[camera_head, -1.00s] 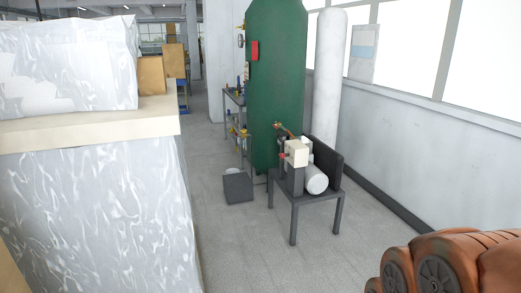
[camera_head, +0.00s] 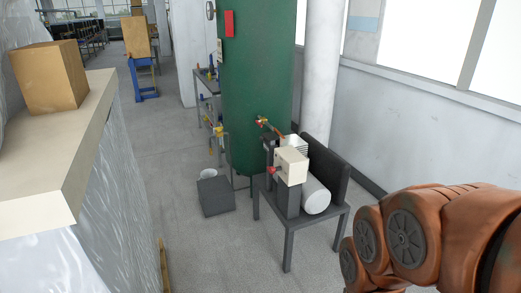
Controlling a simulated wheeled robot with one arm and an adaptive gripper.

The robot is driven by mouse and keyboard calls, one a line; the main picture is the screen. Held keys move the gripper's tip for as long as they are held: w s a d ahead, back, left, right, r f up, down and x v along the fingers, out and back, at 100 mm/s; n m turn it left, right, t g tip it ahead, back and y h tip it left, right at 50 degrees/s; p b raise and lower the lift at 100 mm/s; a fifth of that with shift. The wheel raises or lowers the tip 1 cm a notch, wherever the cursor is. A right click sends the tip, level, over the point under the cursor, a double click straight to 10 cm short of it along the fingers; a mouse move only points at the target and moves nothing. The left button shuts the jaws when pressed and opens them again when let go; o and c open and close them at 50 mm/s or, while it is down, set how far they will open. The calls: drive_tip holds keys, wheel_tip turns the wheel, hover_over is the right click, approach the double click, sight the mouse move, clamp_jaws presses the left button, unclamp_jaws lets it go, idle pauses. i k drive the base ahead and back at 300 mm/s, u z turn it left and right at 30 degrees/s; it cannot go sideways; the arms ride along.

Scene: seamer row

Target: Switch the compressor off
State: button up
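The compressor unit stands right of the middle: a tall green tank (camera_head: 258,90) with a small pump and motor on a dark stand (camera_head: 320,222) in front of it. A cream switch box (camera_head: 291,165) sits at the front of the pump, with a small red part (camera_head: 272,170) on its left side. A white cylinder (camera_head: 316,196), seemingly the motor, lies beside it. A red-handled valve (camera_head: 262,121) is on the pipe at the tank. The switch's position cannot be read. My orange arm shows at the lower right, apart from the stand; my gripper is out of view.
A plastic-wrapped stack with a pale board (camera_head: 60,150) and a cardboard box (camera_head: 52,76) fills the left side. A dark block (camera_head: 215,195) lies on the floor left of the stand. The floor aisle between is clear. A wall with windows runs along the right.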

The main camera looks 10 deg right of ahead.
sight(272, 170)
drive_tip(key=i, duration=2)
drive_tip(key=u, duration=2.15)
